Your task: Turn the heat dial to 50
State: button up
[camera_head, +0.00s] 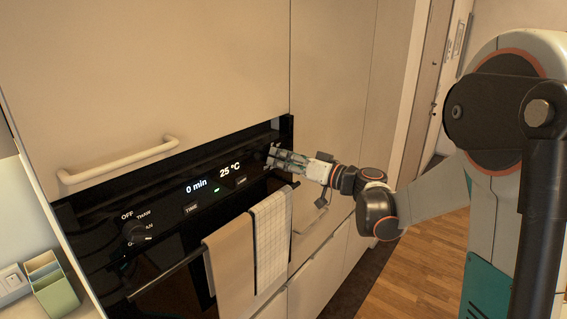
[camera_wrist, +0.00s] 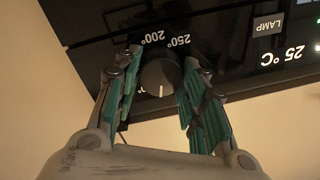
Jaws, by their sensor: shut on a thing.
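The heat dial (camera_wrist: 160,76) is a round dark knob with a light pointer mark, on the black oven panel. White figures 200° and 250° show beside it in the wrist view. My gripper (camera_wrist: 158,85) has its teal-padded fingers on both sides of the dial, shut on it. In the head view my gripper (camera_head: 272,158) reaches the right end of the panel and hides most of the dial. The display (camera_head: 230,169) reads 25 °C; it also shows in the wrist view (camera_wrist: 301,53).
The left knob (camera_head: 135,233) has OFF and THAW marks. A time display (camera_head: 196,187) reads 0 min. Two towels (camera_head: 228,262) hang from the oven handle below my gripper. A cabinet handle (camera_head: 118,163) juts out above the panel. Wooden floor (camera_head: 420,262) lies open at right.

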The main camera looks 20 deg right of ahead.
jog(key=m+b, duration=0.2)
jog(key=m, duration=0.3)
jog(key=shift+f+m, duration=0.1)
jog(key=shift+m, duration=0.3)
dwell(0.4)
jog(key=o, duration=1.1)
jog(key=v, duration=1.2)
jog(key=shift+f, duration=0.15)
